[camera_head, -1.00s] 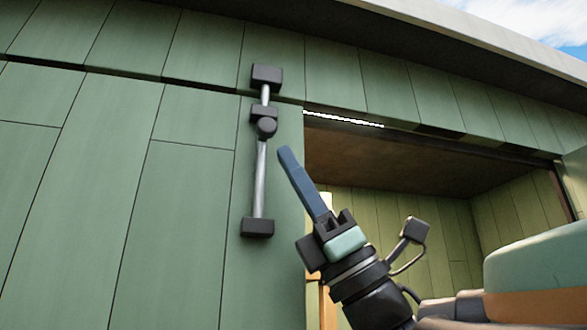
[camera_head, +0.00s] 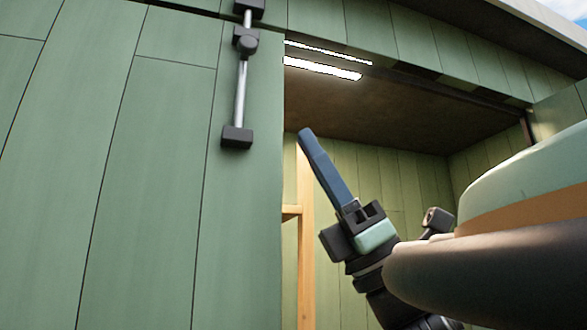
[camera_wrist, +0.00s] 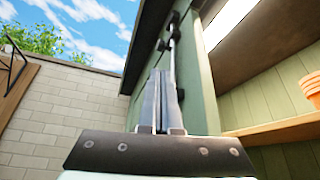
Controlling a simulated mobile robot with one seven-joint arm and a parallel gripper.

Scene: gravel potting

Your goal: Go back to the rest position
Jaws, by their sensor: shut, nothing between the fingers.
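My gripper (camera_head: 306,134) is shut and empty, its blue fingers together and pointing up and to the left in the head view. It is in front of the open shed doorway, just right of the green door's edge, and appears apart from the door. In the wrist view my gripper (camera_wrist: 158,74) points upward, with the green door (camera_wrist: 197,85) and its latch bar (camera_wrist: 172,50) beyond it. The green door (camera_head: 150,180) fills the left of the head view. Its vertical metal latch bar (camera_head: 240,95) has dark end blocks.
The shed's open interior (camera_head: 400,125) has a lit strip lamp (camera_head: 322,68) under its roof and a wooden post (camera_head: 306,235). A wooden shelf (camera_wrist: 275,131) holds terracotta pots (camera_wrist: 311,90) at the right. A pale brick wall (camera_wrist: 70,115) stands at the left.

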